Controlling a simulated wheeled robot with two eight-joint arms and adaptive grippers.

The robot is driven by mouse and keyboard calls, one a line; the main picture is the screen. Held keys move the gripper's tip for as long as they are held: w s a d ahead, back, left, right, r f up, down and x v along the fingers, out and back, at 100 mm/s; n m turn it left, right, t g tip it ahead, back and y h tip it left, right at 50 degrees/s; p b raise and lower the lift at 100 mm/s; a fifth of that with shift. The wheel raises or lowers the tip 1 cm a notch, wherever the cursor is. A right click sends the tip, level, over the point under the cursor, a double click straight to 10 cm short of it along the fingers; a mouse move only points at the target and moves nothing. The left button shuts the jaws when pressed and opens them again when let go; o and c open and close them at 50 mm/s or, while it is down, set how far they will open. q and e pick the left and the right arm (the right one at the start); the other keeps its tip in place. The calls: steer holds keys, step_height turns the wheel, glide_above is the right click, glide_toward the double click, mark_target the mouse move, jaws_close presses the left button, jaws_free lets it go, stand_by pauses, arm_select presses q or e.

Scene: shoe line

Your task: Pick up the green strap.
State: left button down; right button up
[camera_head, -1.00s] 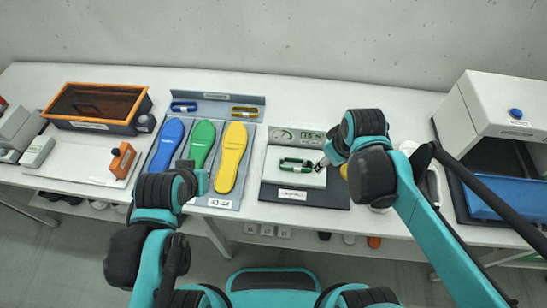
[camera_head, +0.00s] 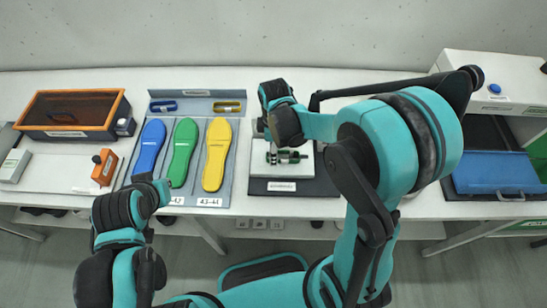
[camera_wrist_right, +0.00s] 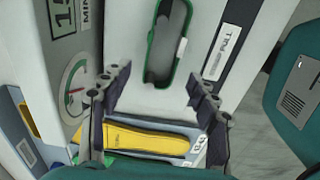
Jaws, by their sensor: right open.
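The green strap (camera_wrist_right: 151,48) is a closed loop with a pale tag, lying on a white block (camera_wrist_right: 195,50). In the right wrist view my right gripper (camera_wrist_right: 157,74) is open and empty. Its fingers are spread on either side of the strap's near end, and the strap lies beyond the tips. I cannot tell the exact height gap. My left gripper (camera_head: 160,186) is in front of the insole tray, and its fingers do not show clearly.
Blue (camera_head: 150,147), green (camera_head: 183,152) and yellow (camera_head: 216,155) insoles lie in a grey tray left of the block. Blue (camera_head: 164,106) and yellow (camera_head: 227,106) straps lie behind them. An orange-rimmed bin (camera_head: 119,101) stands far left. A white machine (camera_head: 510,80) stands at right.

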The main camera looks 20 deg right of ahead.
step_height(320, 180, down, 2)
steer(key=shift+f, duration=0.1)
steer(key=shift+c, duration=0.3)
steer(key=c, duration=1.2)
